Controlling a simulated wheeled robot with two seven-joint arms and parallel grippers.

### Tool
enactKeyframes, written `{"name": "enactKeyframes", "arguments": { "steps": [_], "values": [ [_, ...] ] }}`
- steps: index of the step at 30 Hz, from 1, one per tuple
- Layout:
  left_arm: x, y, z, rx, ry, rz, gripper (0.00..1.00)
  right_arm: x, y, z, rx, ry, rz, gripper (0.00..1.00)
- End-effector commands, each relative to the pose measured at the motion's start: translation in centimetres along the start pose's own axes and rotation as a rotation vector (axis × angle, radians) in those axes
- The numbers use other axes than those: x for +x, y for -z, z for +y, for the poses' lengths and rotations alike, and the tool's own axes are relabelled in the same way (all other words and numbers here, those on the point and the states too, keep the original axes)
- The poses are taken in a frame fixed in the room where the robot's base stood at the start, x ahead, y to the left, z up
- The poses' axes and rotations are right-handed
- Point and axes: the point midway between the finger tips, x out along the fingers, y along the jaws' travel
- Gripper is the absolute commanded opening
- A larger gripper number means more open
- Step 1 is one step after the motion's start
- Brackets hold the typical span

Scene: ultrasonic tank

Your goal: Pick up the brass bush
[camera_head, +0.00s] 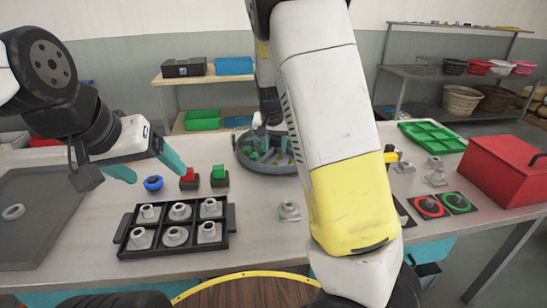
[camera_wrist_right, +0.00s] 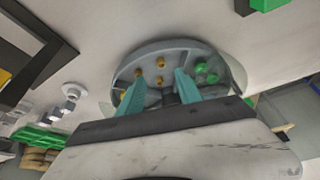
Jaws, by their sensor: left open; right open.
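A round grey tank (camera_wrist_right: 203,57) fills the middle of the right wrist view; several small brass-coloured parts (camera_wrist_right: 160,63) lie in its left part and green parts (camera_wrist_right: 208,72) in its right. I cannot tell which brass part is the bush. My right gripper (camera_wrist_right: 160,88) is open, its teal fingers apart over the tank with nothing visibly held. In the head view the tank (camera_head: 242,157) stands at the table's back, partly hidden by my right arm.
A black tray (camera_head: 192,225) with several grey fittings sits in front. Red (camera_head: 188,180) and green (camera_head: 219,178) blocks stand between it and the tank. A loose grey fitting (camera_head: 289,211) lies beside my right arm. A red box (camera_head: 505,172) and green tray (camera_head: 432,136) are at right.

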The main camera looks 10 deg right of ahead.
Motion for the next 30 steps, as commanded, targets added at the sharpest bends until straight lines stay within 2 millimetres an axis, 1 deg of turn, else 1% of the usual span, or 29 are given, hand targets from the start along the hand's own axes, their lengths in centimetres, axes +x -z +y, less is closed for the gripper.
{"name": "enactKeyframes", "arguments": {
  "steps": [8, 15, 18, 21, 26, 27, 29, 30],
  "values": [
    [0.0, 0.0, 0.0, 0.000, 0.000, 0.000, 0.79, 3.0, 0.0, 0.0, 0.001, -0.005, -0.001, 0.42],
    [0.0, 0.0, 0.0, 0.000, 0.000, 0.000, 0.79, 6.5, 0.2, -0.3, 0.000, -0.005, -0.002, 0.42],
    [0.0, 0.0, 0.0, 0.000, 0.000, 0.000, 0.79, 7.4, 0.2, -0.3, -0.001, -0.004, -0.001, 0.42],
    [0.0, 0.0, 0.0, 0.000, 0.000, 0.000, 0.79, 7.8, 0.3, -0.3, -0.001, -0.003, 0.000, 0.42],
    [0.0, 0.0, 0.0, 0.000, 0.000, 0.000, 0.79, 7.8, 0.3, -0.4, -0.001, -0.002, 0.000, 0.42],
    [0.0, 0.0, 0.0, 0.000, 0.000, 0.000, 0.79, 7.8, 0.3, -0.4, -0.001, -0.002, 0.000, 0.40],
    [0.0, 0.0, 0.0, 0.000, 0.000, 0.000, 0.79, 7.8, 0.3, -0.4, -0.001, -0.002, 0.000, 0.28],
    [0.0, 0.0, 0.0, 0.000, 0.000, 0.000, 0.79, 7.8, 0.2, -0.4, -0.001, -0.002, 0.000, 0.20]
  ]
}}
